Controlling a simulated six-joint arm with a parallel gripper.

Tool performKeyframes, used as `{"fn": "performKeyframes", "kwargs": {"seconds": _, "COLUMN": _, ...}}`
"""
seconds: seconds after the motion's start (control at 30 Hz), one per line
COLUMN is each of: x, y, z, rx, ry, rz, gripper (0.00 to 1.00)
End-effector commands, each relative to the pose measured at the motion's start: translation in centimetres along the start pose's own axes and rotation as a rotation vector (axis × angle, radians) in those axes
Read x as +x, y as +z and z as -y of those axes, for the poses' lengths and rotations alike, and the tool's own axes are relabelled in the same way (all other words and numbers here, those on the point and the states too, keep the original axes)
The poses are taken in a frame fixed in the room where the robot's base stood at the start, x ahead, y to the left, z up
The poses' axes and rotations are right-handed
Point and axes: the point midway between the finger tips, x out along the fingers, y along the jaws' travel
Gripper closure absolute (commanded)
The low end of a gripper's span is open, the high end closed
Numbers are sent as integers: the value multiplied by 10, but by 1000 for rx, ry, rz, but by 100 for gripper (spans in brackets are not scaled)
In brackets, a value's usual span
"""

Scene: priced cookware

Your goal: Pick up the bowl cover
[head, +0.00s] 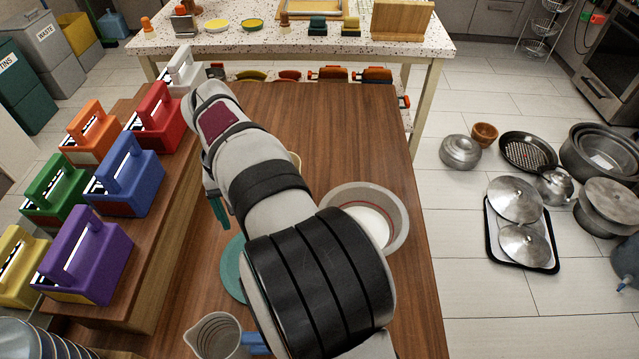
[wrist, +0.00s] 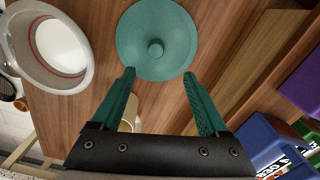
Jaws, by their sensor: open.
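The bowl cover, a flat teal disc with a small round knob, lies on the wooden table; it shows in the wrist view (wrist: 155,48) and partly behind my arm in the head view (head: 232,272). The pale bowl with a red line inside stands to the right in the head view (head: 386,203) and at upper left in the wrist view (wrist: 30,50). My gripper (wrist: 159,74) is open and empty, its teal fingertips apart at the cover's near edge in the wrist view, with the knob beyond them. In the head view a teal finger (head: 219,210) shows beside my arm.
A cream object (wrist: 131,117) is partly hidden behind my fingers. Coloured caddies, including a purple one (head: 88,252), line a raised ledge on the left. The right table strip is clear.

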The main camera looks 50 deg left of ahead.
Motion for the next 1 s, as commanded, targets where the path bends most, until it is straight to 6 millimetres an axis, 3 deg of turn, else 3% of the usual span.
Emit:
{"fn": "performKeyframes", "kwargs": {"seconds": 0.13, "x": 14, "y": 0, "z": -1, "rx": 2, "ry": 2, "rz": 3, "gripper": 23}}
{"fn": "performKeyframes", "kwargs": {"seconds": 0.4, "x": 88, "y": 0, "z": -2, "rx": 4, "ry": 0, "rz": 3, "gripper": 23}}
{"fn": "performKeyframes", "kwargs": {"seconds": 0.57, "x": 108, "y": -1, "z": -3, "rx": 6, "ry": 0, "rz": 1, "gripper": 23}}
{"fn": "performKeyframes", "kwargs": {"seconds": 0.73, "x": 142, "y": -6, "z": -9, "rx": 6, "ry": 0, "rz": 3, "gripper": 23}}
{"fn": "performKeyframes", "kwargs": {"seconds": 0.83, "x": 155, "y": -6, "z": -8, "rx": 6, "ry": -2, "rz": -1, "gripper": 23}}
{"fn": "performKeyframes", "kwargs": {"seconds": 1.0, "x": 157, "y": -6, "z": -8, "rx": 6, "ry": -3, "rz": -3, "gripper": 23}}
